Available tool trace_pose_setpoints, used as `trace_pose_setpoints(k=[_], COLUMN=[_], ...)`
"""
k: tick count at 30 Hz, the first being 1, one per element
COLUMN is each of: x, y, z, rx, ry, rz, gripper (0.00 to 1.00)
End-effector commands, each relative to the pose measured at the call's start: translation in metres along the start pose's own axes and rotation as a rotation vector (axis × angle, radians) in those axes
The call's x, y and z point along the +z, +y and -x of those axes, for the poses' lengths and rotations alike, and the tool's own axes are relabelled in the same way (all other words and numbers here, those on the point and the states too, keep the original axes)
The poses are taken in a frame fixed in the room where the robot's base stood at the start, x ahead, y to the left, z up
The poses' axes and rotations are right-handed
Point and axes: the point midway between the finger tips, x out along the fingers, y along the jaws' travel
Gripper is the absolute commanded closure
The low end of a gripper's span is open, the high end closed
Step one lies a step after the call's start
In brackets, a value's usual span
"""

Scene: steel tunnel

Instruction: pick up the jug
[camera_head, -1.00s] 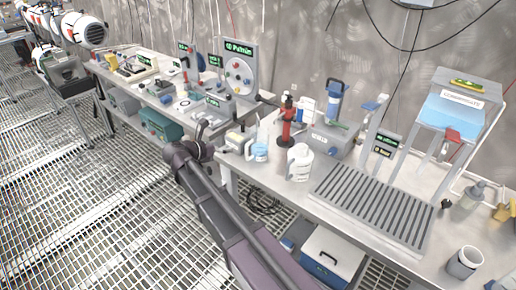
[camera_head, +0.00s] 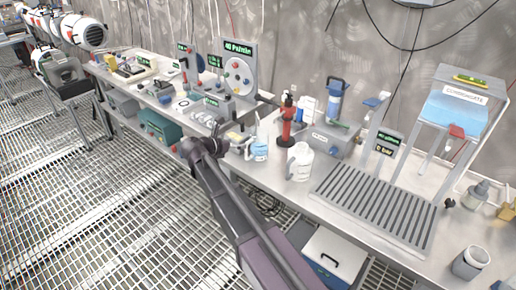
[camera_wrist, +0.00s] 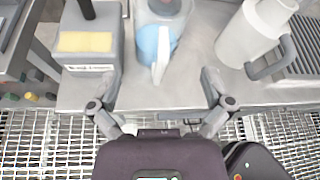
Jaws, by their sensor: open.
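A clear jug (camera_wrist: 158,32) with blue liquid and a pale handle stands upright near the bench's front edge. It also shows in the head view (camera_head: 259,150). A white jug-like vessel (camera_wrist: 258,32) with a grey handle stands to its right, also in the head view (camera_head: 300,163). My gripper (camera_wrist: 161,77) is open and empty. In the wrist view, its fingers are spread either side of the blue jug's handle, which points towards me. I see no contact. In the head view, my gripper (camera_head: 222,139) is left of the blue jug.
A slatted grey rack (camera_head: 372,205) fills the bench to the right. Grating floor lies in front.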

Motion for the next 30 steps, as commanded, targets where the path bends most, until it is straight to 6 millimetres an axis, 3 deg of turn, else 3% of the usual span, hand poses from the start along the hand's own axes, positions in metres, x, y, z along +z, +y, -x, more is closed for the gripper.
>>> trace_pose_setpoints(k=[6,20,30], x=[0.0,0.0,0.001], y=[0.0,0.0,-0.002], z=[-0.017,-0.021,-0.056], rx=[0.0,0.001,0.001], ry=[0.0,0.0,0.0], rz=[0.0,0.0,0.0], gripper=[0.0,0.0,0.0])
